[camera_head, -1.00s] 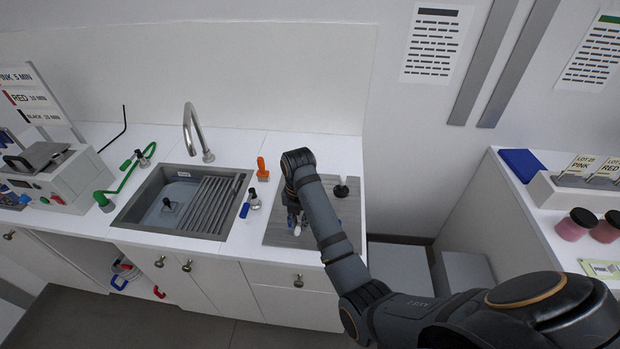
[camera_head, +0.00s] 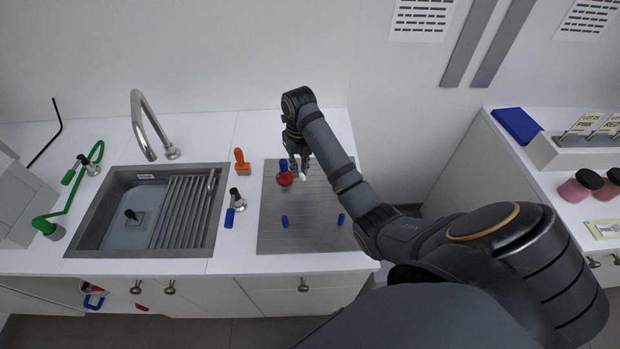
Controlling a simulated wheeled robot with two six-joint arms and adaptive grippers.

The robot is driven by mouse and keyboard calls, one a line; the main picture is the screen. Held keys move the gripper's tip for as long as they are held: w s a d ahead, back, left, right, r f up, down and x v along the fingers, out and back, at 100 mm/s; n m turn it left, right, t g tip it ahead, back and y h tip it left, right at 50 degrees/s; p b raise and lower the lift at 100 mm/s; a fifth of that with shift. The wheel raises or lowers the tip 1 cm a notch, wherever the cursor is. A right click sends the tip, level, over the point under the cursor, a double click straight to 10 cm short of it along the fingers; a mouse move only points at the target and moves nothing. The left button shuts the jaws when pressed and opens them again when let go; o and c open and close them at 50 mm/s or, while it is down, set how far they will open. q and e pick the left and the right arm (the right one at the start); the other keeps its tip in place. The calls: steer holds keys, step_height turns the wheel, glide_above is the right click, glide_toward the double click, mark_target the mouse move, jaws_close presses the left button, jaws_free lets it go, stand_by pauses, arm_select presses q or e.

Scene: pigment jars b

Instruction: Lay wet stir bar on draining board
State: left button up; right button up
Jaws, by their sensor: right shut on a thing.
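My right gripper (camera_head: 299,172) is over the back part of the grey grooved board, which looks like the draining board (camera_head: 312,240). It is shut on a small white piece, probably the stir bar (camera_head: 303,179), whose end shows below the fingers. I cannot tell whether the white piece touches the board. A red rounded thing with a blue top (camera_head: 284,176) is just left of the fingers. Two small blue pieces, one left (camera_head: 284,221) and one right (camera_head: 341,218), are near the board's front. My left gripper is not in view.
Left of the board is a sink (camera_head: 125,215) with a slatted rack (camera_head: 183,212) and a tall tap (camera_head: 150,130). The board's front middle is clear.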

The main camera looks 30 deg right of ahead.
mark_target(310, 185)
steer(key=d+f+b, duration=0.2)
steer(key=f, duration=0.1)
steer(key=shift+d+f, duration=0.15)
steer(key=shift+f, duration=0.15)
steer(key=shift+s+d, duration=0.1)
steer(key=shift+s, duration=0.1)
steer(key=shift+s+d+f, duration=0.1)
steer(key=shift+d+f, duration=0.4)
steer(key=shift+f, duration=0.1)
step_height(310, 185, down, 2)
steer(key=shift+f+p, duration=0.1)
steer(key=shift+p, duration=0.35)
steer(key=shift+f, duration=0.35)
steer(key=o, duration=0.7)
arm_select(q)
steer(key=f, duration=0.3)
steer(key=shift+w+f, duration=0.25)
arm_select(e)
steer(key=shift+o, duration=0.2)
